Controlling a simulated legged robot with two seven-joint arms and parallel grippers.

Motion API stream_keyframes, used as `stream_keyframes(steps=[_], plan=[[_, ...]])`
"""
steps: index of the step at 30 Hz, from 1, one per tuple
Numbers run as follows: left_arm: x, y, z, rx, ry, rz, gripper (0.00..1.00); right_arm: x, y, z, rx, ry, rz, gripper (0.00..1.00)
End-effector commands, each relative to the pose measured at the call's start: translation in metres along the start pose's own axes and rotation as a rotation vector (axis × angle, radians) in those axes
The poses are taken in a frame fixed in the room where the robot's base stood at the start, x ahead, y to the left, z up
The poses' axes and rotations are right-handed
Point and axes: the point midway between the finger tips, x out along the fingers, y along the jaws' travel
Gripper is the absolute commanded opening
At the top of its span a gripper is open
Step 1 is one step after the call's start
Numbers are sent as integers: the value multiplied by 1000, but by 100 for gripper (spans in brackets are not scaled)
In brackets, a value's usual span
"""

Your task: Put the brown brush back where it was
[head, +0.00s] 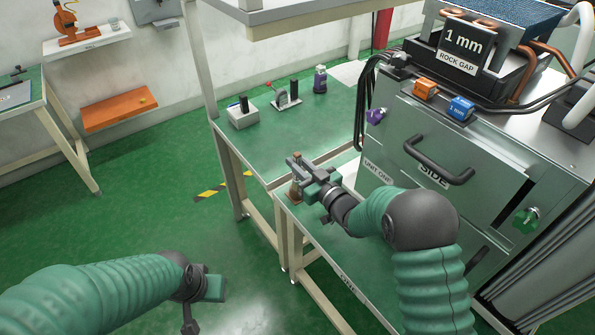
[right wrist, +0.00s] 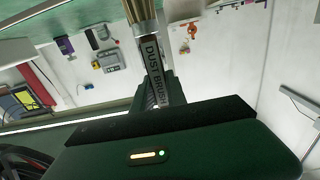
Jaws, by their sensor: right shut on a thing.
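The brush (head: 296,191) hangs upright in my right gripper (head: 298,166), over or on the left edge of the front green bench. In the right wrist view the brush handle (right wrist: 152,62) carries the label "DUST BRUSH", and its pale bristles (right wrist: 138,12) point to the top of that picture. The gripper is shut on the handle. I cannot tell whether the bristles touch the bench. My left gripper (head: 212,287) is low at the left over the floor, away from the bench; its fingers do not show clearly.
The green bench (head: 290,145) has a grey box (head: 242,116), a small stand (head: 287,96) and a dark bottle (head: 320,80) at the back. A big grey machine (head: 440,150) with a handle stands close on the right. An upper shelf (head: 290,12) overhangs the back.

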Motion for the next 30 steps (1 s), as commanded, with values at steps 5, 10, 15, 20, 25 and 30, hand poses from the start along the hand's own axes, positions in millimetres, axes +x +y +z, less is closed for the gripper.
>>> stream_keyframes(steps=[5, 10, 15, 20, 25, 30], plan=[[6, 0, 2, 0, 0, 0, 36, 5, 3, 32, 1, -7, -1, 0], [6, 0, 2, 0, 0, 0, 36, 4, 3, 43, 4, -14, -1, 0], [7, 0, 2, 0, 0, 0, 36, 4, 2, 44, 5, -15, -2, 30], [6, 0, 2, 0, 0, 0, 36, 4, 2, 40, 2, -8, -1, 39], [6, 0, 1, 0, 0, 0, 36, 4, 2, 38, 1, -4, 0, 39], [4, 0, 1, 0, 0, 0, 36, -10, 4, 37, 2, -5, 2, 39]])
